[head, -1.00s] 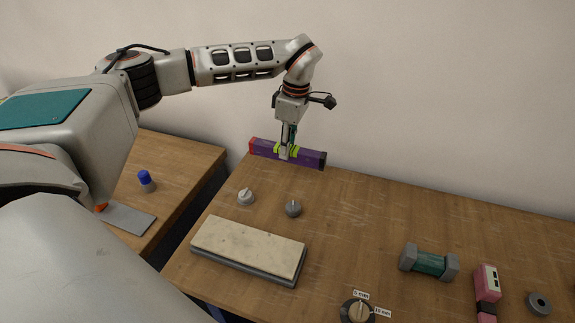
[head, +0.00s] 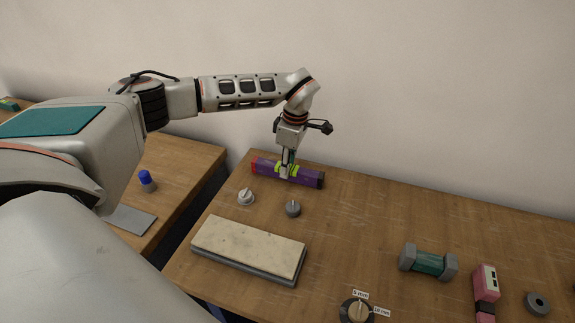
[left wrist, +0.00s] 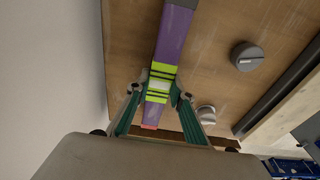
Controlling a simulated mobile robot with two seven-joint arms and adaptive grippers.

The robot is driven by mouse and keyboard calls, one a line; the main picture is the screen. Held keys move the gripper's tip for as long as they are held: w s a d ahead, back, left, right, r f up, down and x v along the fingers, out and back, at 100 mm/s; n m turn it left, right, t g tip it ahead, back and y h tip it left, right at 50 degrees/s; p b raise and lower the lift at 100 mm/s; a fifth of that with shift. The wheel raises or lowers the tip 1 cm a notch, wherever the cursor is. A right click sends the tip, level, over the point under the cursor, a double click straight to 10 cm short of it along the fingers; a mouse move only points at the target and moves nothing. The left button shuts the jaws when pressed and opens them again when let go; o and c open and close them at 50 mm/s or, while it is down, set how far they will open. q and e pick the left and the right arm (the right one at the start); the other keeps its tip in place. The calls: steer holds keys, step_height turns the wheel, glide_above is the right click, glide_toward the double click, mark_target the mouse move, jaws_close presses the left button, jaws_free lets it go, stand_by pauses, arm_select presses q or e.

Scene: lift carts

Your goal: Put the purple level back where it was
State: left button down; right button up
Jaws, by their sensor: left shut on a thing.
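The purple level (head: 305,177) has a red end, a dark end and yellow-green bands around its middle. It is at the back left of the right-hand table (head: 350,215), close to the wall. My left gripper (head: 285,172) points down and is shut on the level's middle. The left wrist view shows the level (left wrist: 175,35) between the two fingertips (left wrist: 157,92) of the gripper. The level looks at or just above the table top; I cannot tell whether it touches. My right gripper is not in view.
Two grey knobs (head: 246,197) (head: 293,208) stand just in front of the level. A sharpening stone (head: 248,248) lies nearer. A green-and-grey piece (head: 428,262), a pink tool (head: 486,283), a ring (head: 538,303) and a labelled dial (head: 357,311) are to the right. The table's middle is clear.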

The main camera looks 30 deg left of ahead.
mark_target(292, 168)
arm_select(q)
steer(key=c, duration=1.8)
jaws_free()
steer(key=shift+o, duration=0.2)
step_height(292, 168, up, 12)
steer(key=d+b, duration=0.1)
steer(key=shift+d, duration=0.2)
steer(key=shift+w, duration=0.1)
